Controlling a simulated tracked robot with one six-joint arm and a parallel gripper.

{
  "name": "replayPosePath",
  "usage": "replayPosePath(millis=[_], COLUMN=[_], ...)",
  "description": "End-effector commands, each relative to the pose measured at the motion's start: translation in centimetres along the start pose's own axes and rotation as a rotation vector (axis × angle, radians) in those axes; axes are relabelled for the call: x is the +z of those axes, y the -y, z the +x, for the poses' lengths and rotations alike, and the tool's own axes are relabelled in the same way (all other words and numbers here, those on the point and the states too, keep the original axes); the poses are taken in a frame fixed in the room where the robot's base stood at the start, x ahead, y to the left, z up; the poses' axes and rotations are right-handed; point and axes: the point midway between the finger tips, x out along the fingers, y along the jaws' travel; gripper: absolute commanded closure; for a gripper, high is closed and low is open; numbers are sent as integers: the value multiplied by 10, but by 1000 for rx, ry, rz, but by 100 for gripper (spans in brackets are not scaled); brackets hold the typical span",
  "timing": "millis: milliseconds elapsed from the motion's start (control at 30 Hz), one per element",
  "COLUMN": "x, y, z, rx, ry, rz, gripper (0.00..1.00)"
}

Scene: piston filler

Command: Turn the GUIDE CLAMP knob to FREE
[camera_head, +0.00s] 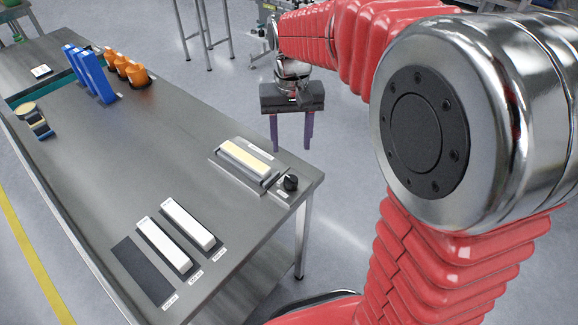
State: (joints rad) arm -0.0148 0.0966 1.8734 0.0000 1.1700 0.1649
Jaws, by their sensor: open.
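A small black knob (290,183) stands on a light plate at the right end of the metal workbench (120,180). Its pointer and the lettering around it are too small to read. Just left of it is a metal guide holding a cream bar (246,158), with a small label. My gripper (291,146) hangs over the floor past the bench's right edge, beyond the knob in the picture. Its two purple fingers point down, apart and empty. It does not touch the knob.
Two white bars (188,225) lie in dark slots beside an empty dark slot (143,270) at the near end. Blue upright blocks (92,75), orange cylinders (138,76) and a stack of pieces (36,120) stand farther back. The bench middle is clear.

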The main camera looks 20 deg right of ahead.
Motion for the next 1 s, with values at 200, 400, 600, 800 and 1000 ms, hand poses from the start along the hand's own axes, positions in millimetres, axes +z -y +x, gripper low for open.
replayPosePath(millis=[200, 400, 600, 800, 1000], x=[-1, -1, -1, 0, 0], y=[1, 1, 1, 1, 1], z=[1, 2, 13, 41, 72], rx=[0, 0, 1, 1, 1], ry=[2, 2, 3, 5, 6], rz=[0, 0, -1, -1, -1], gripper=[51, 51, 51, 51, 51])
